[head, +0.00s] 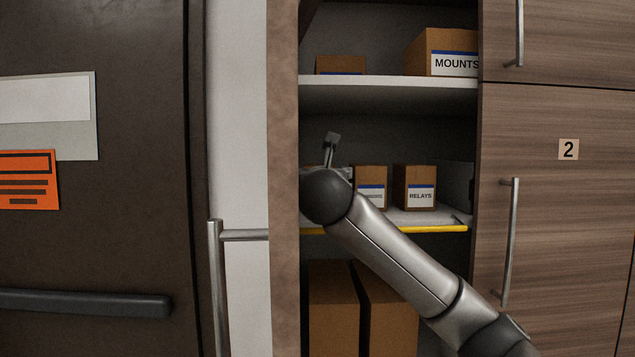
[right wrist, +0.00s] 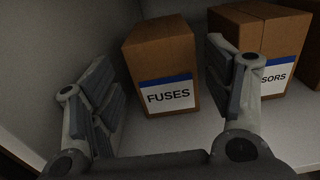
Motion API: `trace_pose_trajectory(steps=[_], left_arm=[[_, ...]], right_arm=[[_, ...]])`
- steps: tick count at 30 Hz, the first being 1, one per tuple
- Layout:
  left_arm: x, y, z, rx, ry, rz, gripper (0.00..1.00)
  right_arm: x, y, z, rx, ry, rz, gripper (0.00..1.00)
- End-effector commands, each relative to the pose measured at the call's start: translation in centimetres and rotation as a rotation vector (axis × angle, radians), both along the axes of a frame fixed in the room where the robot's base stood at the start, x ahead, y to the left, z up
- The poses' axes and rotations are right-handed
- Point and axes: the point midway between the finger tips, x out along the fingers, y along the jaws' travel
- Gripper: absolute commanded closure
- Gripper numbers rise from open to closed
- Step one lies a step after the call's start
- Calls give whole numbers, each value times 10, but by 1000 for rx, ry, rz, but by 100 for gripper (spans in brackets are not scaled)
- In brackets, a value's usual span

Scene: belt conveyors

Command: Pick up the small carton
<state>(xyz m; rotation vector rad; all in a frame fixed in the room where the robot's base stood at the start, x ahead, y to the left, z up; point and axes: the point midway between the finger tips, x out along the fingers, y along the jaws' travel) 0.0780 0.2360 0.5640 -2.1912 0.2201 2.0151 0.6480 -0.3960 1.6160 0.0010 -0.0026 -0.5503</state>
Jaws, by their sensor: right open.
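In the right wrist view a small brown carton (right wrist: 163,67) with a white and blue label reading FUSES stands upright on a shelf. My right gripper (right wrist: 160,75) is open, one finger to each side of this carton, with the carton beyond the palm. Gaps show between fingers and carton, and nothing is held. In the head view my right arm comes in from the right, and its gripper (head: 331,150) is at the middle shelf, mostly hidden by my wrist. The FUSES label cannot be seen there. My left gripper is not in view.
A carton with a partly hidden label (head: 371,175) and a RELAYS carton (head: 414,178) stand to the right on the yellow-edged shelf (head: 440,228). A MOUNTS carton (head: 440,42) is on the upper shelf (head: 385,95). Large cartons (head: 335,300) stand below. A cabinet door (head: 570,220) flanks the right.

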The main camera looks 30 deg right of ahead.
Motion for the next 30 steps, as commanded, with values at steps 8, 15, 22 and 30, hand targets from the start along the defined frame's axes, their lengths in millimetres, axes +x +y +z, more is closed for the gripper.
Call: trace_pose_trajectory(steps=[8,15,22,30], left_arm=[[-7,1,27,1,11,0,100],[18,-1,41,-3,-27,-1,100],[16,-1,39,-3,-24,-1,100],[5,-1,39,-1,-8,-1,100]], right_arm=[[22,-17,7,0,4,-2,27],[41,-29,4,0,2,0,27],[43,-29,2,-1,1,1,27],[42,-29,2,-1,1,1,56]])
